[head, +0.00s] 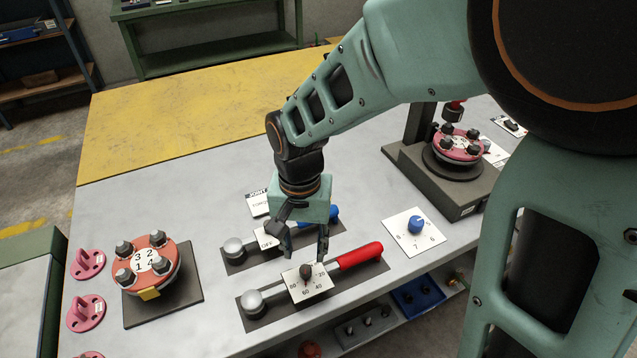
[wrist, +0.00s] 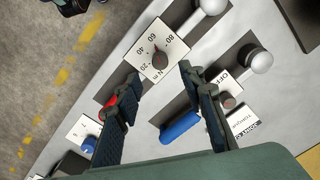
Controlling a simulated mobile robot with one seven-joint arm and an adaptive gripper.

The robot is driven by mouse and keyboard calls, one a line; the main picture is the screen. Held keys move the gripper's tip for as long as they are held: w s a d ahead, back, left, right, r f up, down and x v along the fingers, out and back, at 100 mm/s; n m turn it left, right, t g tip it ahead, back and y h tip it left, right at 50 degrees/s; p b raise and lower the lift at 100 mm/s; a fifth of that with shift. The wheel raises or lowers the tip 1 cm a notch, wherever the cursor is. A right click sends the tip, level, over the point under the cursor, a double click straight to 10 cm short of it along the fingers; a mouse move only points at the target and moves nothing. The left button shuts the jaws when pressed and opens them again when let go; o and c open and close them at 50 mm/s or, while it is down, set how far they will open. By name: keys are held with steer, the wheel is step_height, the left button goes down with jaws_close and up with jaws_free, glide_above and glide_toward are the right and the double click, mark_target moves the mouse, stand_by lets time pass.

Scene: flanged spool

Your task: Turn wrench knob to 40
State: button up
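The red-handled wrench (head: 358,256) lies on a dark mat on the grey bench. Its white dial plate (head: 319,290) carries numbers from 20 to 80 and N·m, with a dark knob (head: 306,270) in the middle. The knob's mark appears to point near 60. In the wrist view the knob (wrist: 160,61) stands just beyond my fingertips. My gripper (head: 305,253) is open above the dial, one finger on each side of the knob. In the wrist view the open fingers (wrist: 158,75) show nothing between them. I cannot tell whether they touch the plate.
A blue-handled wrench (wrist: 181,127) with an OFF plate lies close behind. A blue knob on a white plate (head: 401,233) is to the right. A numbered red flange (head: 158,262) stands left; another flange fixture (head: 455,183) stands right. Yellow bench area behind is clear.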

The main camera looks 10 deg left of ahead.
mark_target(306, 269)
step_height(306, 269, down, 7)
steer(key=shift+f, duration=0.15)
steer(key=shift+c, duration=0.4)
jaws_close()
